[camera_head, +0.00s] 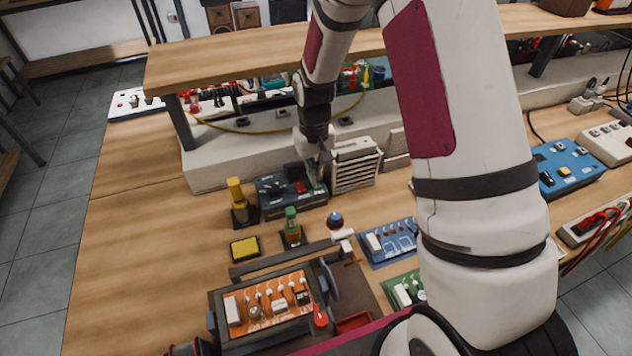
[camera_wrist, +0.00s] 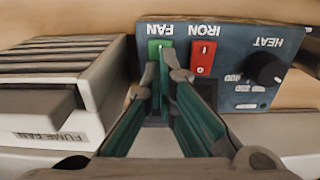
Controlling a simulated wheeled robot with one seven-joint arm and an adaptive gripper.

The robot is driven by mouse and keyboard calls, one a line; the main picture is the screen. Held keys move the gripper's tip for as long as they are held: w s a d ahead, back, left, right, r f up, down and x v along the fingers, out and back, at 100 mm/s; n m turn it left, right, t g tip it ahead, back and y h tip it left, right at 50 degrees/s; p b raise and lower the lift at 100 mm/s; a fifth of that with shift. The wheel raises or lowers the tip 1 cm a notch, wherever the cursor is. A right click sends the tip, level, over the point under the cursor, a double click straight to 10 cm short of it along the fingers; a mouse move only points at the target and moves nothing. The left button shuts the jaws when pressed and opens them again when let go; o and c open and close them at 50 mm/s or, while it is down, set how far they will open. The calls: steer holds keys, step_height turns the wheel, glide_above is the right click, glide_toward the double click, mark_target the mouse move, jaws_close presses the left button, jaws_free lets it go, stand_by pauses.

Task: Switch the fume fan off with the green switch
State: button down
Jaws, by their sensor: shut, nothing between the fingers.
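The green switch (camera_wrist: 159,44) labelled FAN sits on the dark blue control box (camera_wrist: 240,97). It is beside a red switch (camera_wrist: 203,58) labelled IRON, and the labels appear upside down. My gripper (camera_wrist: 163,66) is shut and empty, its fingertips over the lower part of the green switch; I cannot tell whether they touch it. The fume fan (camera_wrist: 50,122) is a pale slatted box at the left. In the head view, the control box (camera_head: 290,196) lies below my gripper (camera_head: 323,177), left of the fume fan (camera_head: 354,166). The green switch is hidden there.
A wooden shelf (camera_head: 230,62) overhangs the back of the bench. A yellow-topped bottle (camera_head: 236,190) and a green-topped one (camera_head: 291,222) stand in front and left. An orange circuit board (camera_head: 268,305) sits in a holder. The bench's left side is clear.

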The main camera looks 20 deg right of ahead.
steer(key=shift+r+p, duration=1.25)
steer(key=shift+r, duration=2.2)
steer(key=shift+r, duration=0.25)
steer(key=s+r+t, duration=0.1)
steer(key=s+r, duration=0.4)
steer(key=r, duration=0.4)
steer(key=s+r+t, duration=0.2)
steer(key=s+r, duration=0.4)
steer(key=r, duration=0.4)
steer(key=s+r+t, duration=0.1)
steer(key=s+r, duration=0.2)
steer(key=s, duration=0.5)
steer(key=s+r+t, duration=0.1)
steer(key=s+r, duration=0.2)
steer(key=s, duration=0.5)
steer(key=shift+s+r, duration=0.2)
steer(key=shift+r, duration=0.1)
